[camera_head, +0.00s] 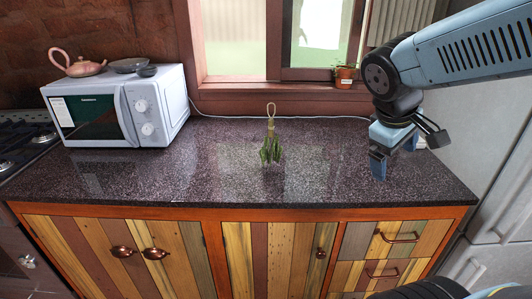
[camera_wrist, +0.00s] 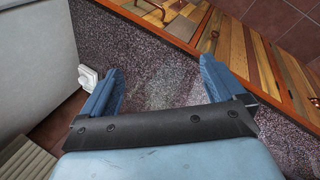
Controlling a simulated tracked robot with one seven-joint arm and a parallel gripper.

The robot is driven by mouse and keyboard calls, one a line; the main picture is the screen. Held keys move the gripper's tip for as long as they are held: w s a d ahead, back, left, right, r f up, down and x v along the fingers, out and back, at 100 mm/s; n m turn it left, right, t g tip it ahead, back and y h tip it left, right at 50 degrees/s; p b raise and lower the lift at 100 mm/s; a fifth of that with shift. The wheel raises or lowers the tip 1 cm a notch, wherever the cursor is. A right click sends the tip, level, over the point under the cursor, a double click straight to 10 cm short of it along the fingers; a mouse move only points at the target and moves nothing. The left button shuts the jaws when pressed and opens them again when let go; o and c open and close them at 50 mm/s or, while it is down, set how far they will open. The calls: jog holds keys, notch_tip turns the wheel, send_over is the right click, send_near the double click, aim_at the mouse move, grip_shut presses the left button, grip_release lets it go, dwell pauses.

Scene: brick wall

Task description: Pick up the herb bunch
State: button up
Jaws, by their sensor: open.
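The herb bunch (camera_head: 270,148) is a green bundle of leafy stems with a beige loop at its top. In the head view it stands out near the middle of the dark speckled counter (camera_head: 220,180), loop upward. My gripper (camera_head: 378,165) is to the right of the herb bunch, over the right part of the counter, clearly apart from it. In the wrist view my gripper (camera_wrist: 160,85) shows two blue fingers spread apart, with only bare counter between them. The herb bunch is not visible in the wrist view.
A white microwave (camera_head: 120,108) stands at the left, with a pink teapot (camera_head: 76,64) and dark dishes (camera_head: 130,66) on top. A small potted plant (camera_head: 344,76) sits on the window sill. A white cable runs along the counter's back. The counter around the herb bunch is clear.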

jog(key=w+f+n+h, duration=0.2)
jog(key=w+n+h, duration=0.3)
jog(key=w+n, duration=0.2)
jog(key=n+t+y, duration=0.3)
jog(key=n+t, duration=1.1)
jog(key=n, duration=0.8)
send_over(268, 160)
jog(key=v, duration=0.4)
notch_tip(268, 160, down, 9)
notch_tip(268, 160, down, 7)
jog(key=shift+f, duration=0.2)
jog(key=shift+x, duration=3.85)
jog(key=shift+a+r, duration=0.1)
jog(key=shift+r, duration=0.05)
jog(key=shift+c, duration=0.4)
